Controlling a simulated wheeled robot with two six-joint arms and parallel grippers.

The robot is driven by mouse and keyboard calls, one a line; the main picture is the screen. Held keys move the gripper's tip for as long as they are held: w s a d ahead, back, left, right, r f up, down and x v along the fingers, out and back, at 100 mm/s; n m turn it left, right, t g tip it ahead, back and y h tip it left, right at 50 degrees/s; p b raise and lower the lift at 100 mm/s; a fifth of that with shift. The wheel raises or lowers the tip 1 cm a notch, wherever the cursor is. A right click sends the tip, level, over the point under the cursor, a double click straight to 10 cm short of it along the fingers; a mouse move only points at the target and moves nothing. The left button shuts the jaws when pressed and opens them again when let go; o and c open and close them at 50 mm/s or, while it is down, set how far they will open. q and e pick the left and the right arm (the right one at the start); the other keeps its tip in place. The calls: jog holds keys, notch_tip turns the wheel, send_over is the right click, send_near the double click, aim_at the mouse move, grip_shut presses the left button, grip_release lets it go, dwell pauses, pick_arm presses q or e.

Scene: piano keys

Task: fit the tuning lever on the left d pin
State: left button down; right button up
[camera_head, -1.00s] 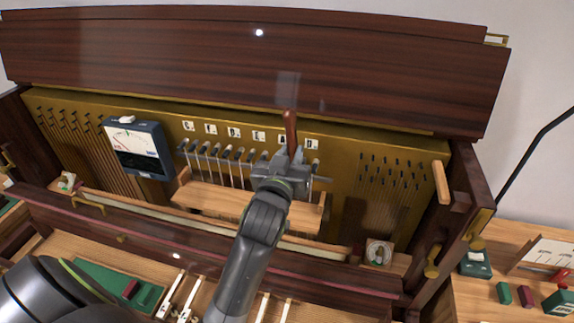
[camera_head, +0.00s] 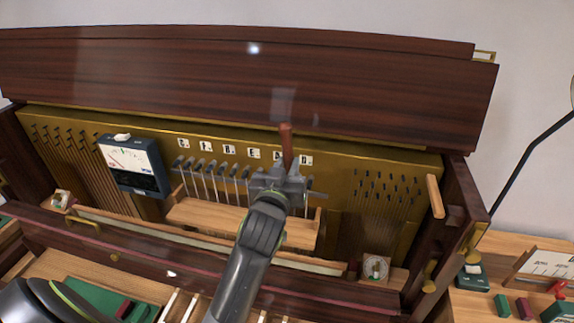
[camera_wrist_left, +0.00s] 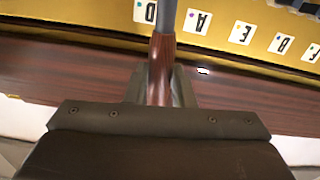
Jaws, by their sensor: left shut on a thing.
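The tuning lever (camera_head: 286,135) has a reddish-brown wooden handle that sticks up from my left gripper (camera_head: 286,172). The gripper is shut on it, in front of the gold pin plate. In the left wrist view the lever's handle (camera_wrist_left: 162,72) lies between the fingers, and its grey shaft runs out of the top edge. The lever's tip and whether it touches a pin are hidden. A row of pins (camera_head: 213,168) stands below letter cards. My right gripper is not in view.
A dark blue meter (camera_head: 132,165) stands left of the pins. A wooden ledge (camera_head: 205,218) runs below them. The raised dark lid (camera_head: 240,85) spans the back. Small boxes and blocks (camera_head: 502,305) lie on the table at right.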

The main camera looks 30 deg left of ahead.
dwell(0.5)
pick_arm(q)
jog(key=shift+w, duration=0.25)
dwell(0.3)
jog(key=shift+w+a+p, duration=0.15)
jog(key=shift+w+p, duration=0.15)
jog(key=shift+w, duration=0.15)
dwell(0.3)
jog(key=shift+w+a, duration=0.1)
jog(key=shift+w, duration=0.25)
jog(key=shift+w, duration=0.25)
